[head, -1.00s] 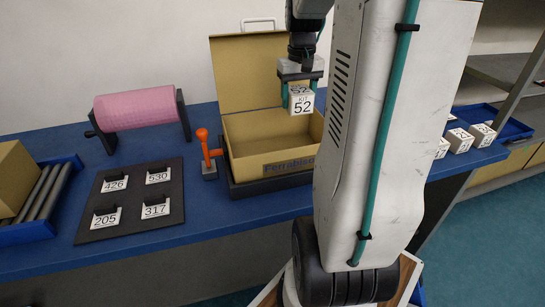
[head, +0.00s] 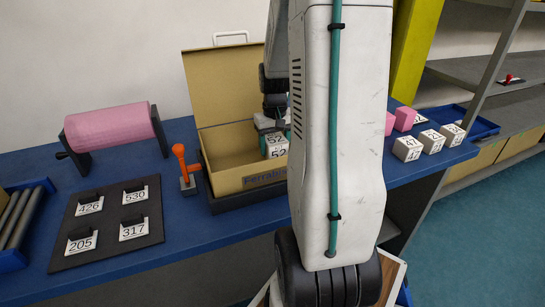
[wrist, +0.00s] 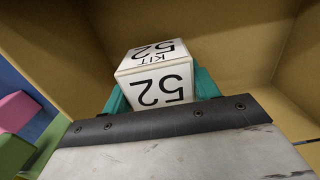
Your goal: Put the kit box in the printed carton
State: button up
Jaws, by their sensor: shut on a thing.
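The kit box (head: 276,146) is a white cube marked KIT 52. It also shows in the wrist view (wrist: 156,77), between the teal fingers of my gripper (wrist: 160,92). My gripper (head: 272,128) is shut on it and holds it inside the open printed carton (head: 232,181), near its right side. The carton is brown with lettering on its front wall and its lid raised at the back. My arm hides the carton's right part. I cannot tell whether the box touches the carton floor.
An orange-handled lever (head: 184,166) stands close left of the carton. A black board (head: 107,222) with numbered tags and a pink roller (head: 108,126) are farther left. White numbered cubes (head: 407,148) and pink blocks (head: 405,118) stand right of my arm.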

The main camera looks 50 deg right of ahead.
aim_at(275, 155)
jog(key=shift+f, duration=2)
jog(key=o, duration=1.2)
jog(key=shift+f, duration=0.1)
